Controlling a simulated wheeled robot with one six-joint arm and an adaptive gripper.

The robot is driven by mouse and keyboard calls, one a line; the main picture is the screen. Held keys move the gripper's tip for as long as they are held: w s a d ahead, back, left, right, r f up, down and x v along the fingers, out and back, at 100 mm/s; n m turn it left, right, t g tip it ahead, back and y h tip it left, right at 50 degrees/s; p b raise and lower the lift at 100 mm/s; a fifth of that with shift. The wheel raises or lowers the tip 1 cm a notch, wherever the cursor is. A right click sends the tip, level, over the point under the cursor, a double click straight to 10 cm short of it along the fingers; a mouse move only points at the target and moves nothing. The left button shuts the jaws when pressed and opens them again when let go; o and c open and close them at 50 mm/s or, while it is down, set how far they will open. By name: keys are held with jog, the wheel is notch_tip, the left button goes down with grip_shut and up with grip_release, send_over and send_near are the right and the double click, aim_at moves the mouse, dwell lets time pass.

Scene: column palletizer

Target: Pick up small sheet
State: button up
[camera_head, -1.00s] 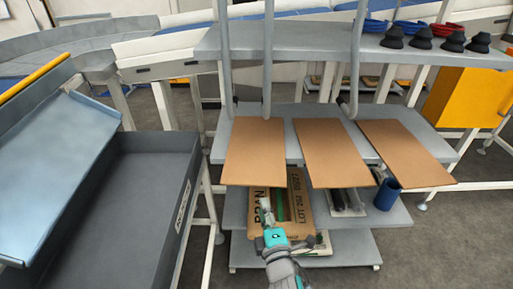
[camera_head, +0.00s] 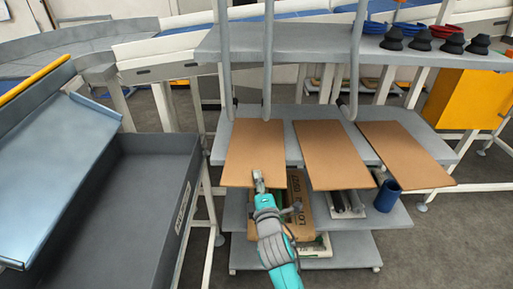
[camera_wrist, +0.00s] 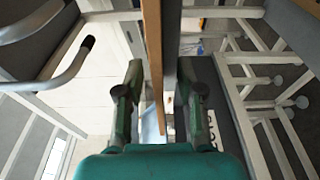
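Three flat brown sheets lie side by side on the rack's upper grey shelf: a left sheet (camera_head: 255,145), a middle sheet (camera_head: 331,153) and a right sheet (camera_head: 405,152). My gripper (camera_head: 258,180) is at the front edge of the left sheet. In the wrist view a sheet shows edge-on (camera_wrist: 154,50) between the two fingers of my gripper (camera_wrist: 161,90). The fingers are apart, with space visible beside the sheet, so it is not clamped.
A printed cardboard box (camera_head: 300,210) and a blue cup (camera_head: 387,195) stand on the shelf below. Grey hanging tubes (camera_head: 268,60) rise behind the sheets. A dark grey bin (camera_head: 125,215) stands to the left. Black and coloured items stand on the top shelf (camera_head: 290,40).

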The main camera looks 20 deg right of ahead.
jog(key=shift+w+d, duration=0.1)
jog(key=shift+w, duration=0.75)
grip_shut()
